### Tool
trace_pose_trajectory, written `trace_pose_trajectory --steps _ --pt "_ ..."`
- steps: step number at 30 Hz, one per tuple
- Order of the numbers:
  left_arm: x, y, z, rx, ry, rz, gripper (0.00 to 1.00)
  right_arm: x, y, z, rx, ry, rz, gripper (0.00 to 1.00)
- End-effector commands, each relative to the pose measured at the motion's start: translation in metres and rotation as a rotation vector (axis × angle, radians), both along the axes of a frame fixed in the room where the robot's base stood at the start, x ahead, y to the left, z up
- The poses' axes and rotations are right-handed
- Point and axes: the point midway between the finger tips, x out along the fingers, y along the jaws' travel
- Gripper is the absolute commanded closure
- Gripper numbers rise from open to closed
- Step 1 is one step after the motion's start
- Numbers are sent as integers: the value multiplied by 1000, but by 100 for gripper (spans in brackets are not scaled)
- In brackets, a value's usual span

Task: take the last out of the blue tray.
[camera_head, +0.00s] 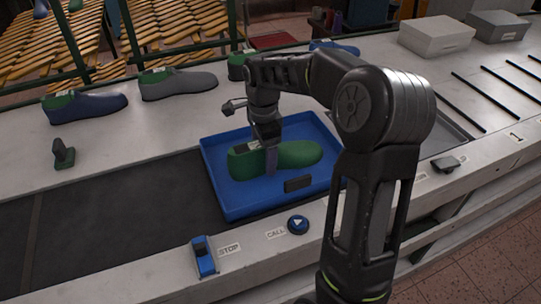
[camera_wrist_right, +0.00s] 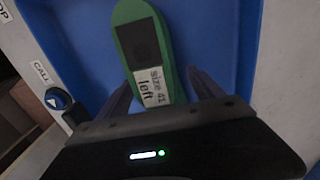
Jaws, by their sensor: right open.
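A green last (camera_head: 302,153) lies on its side or sole-up in the blue tray (camera_head: 232,207); I cannot tell which from the head view. My left gripper is not in view.
Shoe lasts, one blue (camera_head: 88,107) and one grey (camera_head: 180,85), stand along the back ledge. A blue stop switch (camera_head: 204,257) and a call button (camera_head: 298,224) sit on the front rail. Grey boxes (camera_head: 437,36) stand at the back right. The dark belt left of the tray is clear.

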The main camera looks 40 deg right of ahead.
Motion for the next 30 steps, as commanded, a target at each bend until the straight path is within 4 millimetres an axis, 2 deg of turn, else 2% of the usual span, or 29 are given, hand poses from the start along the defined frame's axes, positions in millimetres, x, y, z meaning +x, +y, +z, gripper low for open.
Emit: trace_pose_trajectory --steps 11,30 --pt "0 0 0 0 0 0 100 0 0 0 0 0 0 24" --pt "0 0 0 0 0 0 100 0 0 1 0 0 0 75"
